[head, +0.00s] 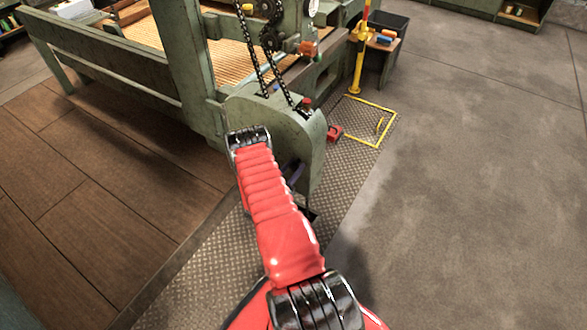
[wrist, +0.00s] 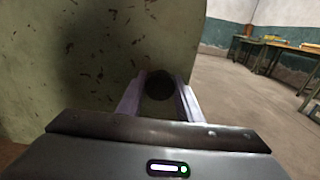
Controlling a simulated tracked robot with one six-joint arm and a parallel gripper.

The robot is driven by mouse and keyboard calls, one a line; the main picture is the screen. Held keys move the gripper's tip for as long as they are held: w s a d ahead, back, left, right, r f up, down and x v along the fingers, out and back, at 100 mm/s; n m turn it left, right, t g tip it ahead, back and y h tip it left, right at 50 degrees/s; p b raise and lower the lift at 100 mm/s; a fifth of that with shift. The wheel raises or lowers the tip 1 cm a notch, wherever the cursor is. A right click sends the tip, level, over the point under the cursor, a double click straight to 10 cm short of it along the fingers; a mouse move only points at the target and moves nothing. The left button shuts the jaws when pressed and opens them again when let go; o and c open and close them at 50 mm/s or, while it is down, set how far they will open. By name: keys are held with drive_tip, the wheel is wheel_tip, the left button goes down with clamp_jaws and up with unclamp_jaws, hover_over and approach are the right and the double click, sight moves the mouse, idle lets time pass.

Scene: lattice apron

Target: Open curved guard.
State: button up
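The curved guard (head: 275,122) is a worn green housing with a rounded right edge at the near corner of the loom-like machine. It looks shut in the head view. Its flaked green face (wrist: 90,55) fills the left of the wrist view. A dark round knob or hole (wrist: 159,85) shows on or close to that face. My gripper (wrist: 161,80) is open, its two pale purple fingers on either side of this dark round part. Small gaps seem to remain; contact cannot be told. In the head view my arm hides much of the guard's front.
Chains (head: 262,65) run down into the guard's top. A red pedal-like part (head: 335,132) and a yellow floor frame (head: 372,120) lie to its right, by a yellow post (head: 360,55). Concrete floor (head: 470,190) at the right is clear. Benches (wrist: 275,50) stand far off.

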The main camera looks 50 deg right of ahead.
clamp_jaws()
drive_tip(key=shift+a, duration=0.35)
drive_tip(key=shift+d, duration=0.2)
drive_tip(key=shift+s, duration=0.1)
